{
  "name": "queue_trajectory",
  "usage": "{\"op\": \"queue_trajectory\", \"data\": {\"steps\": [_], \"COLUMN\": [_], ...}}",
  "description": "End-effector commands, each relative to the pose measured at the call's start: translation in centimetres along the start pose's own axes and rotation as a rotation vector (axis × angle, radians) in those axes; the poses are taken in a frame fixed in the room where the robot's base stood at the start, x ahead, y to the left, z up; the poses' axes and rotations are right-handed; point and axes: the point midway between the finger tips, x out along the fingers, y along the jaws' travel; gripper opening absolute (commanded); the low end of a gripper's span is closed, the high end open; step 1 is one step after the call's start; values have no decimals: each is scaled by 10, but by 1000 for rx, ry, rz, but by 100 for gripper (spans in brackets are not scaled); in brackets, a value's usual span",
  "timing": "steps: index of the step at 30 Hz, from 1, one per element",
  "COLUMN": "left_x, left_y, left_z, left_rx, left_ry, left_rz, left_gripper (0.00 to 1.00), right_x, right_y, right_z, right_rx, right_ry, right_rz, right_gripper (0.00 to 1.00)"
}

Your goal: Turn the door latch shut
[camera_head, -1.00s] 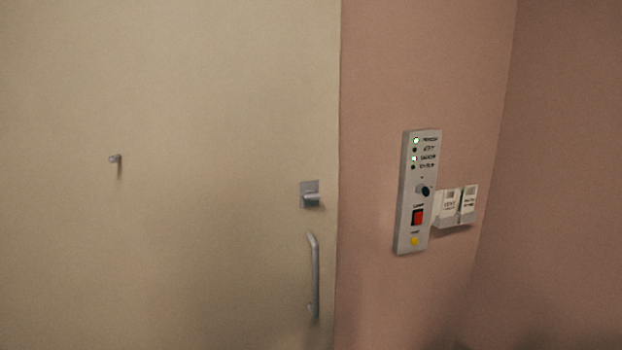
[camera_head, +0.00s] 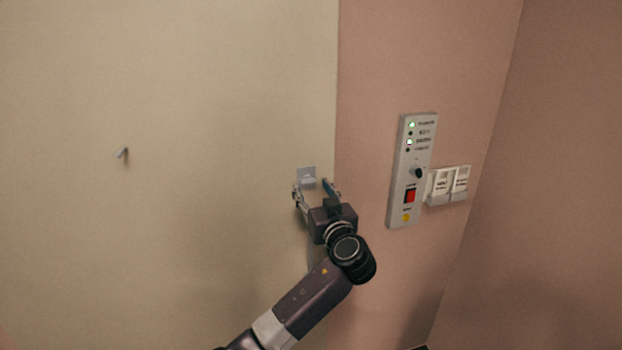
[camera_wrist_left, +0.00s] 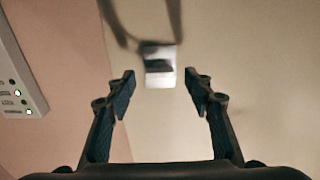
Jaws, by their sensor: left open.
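The door latch (camera_head: 307,174) is a small metal plate with a thumb turn, near the right edge of the beige door (camera_head: 180,230). My left gripper (camera_head: 315,188) is open in front of it, its fingers to either side of the latch as the head camera sees it. In the left wrist view the latch (camera_wrist_left: 159,66) lies ahead of the open fingers (camera_wrist_left: 159,88), apart from them, with nothing between them. The door handle (camera_wrist_left: 172,18) shows blurred beside the latch there; in the head view my arm hides it. My right gripper is out of view.
A grey control panel (camera_head: 411,170) with lights, a dark knob, a red switch and a yellow button is on the pink wall right of the door. A holder with white cards (camera_head: 448,184) is beside it. A small hook (camera_head: 122,153) sticks out of the door at left.

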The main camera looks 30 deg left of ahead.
Motion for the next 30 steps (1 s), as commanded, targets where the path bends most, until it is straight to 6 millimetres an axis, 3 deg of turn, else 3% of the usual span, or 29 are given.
{"op": "queue_trajectory", "data": {"steps": [6, 15, 26, 30], "left_x": [18, 20, 19, 19], "left_y": [0, 1, 1, 1], "left_z": [-1, 1, 1, 1], "left_rx": [2, 0, 1, 4], "left_ry": [0, -1, -1, -1], "left_rz": [1, 2, 2, 2], "left_gripper": [48, 48, 8, 6], "right_x": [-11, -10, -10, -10], "right_y": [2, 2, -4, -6], "right_z": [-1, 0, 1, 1], "right_rx": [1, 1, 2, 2], "right_ry": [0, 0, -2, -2], "right_rz": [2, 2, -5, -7], "right_gripper": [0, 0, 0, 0]}}
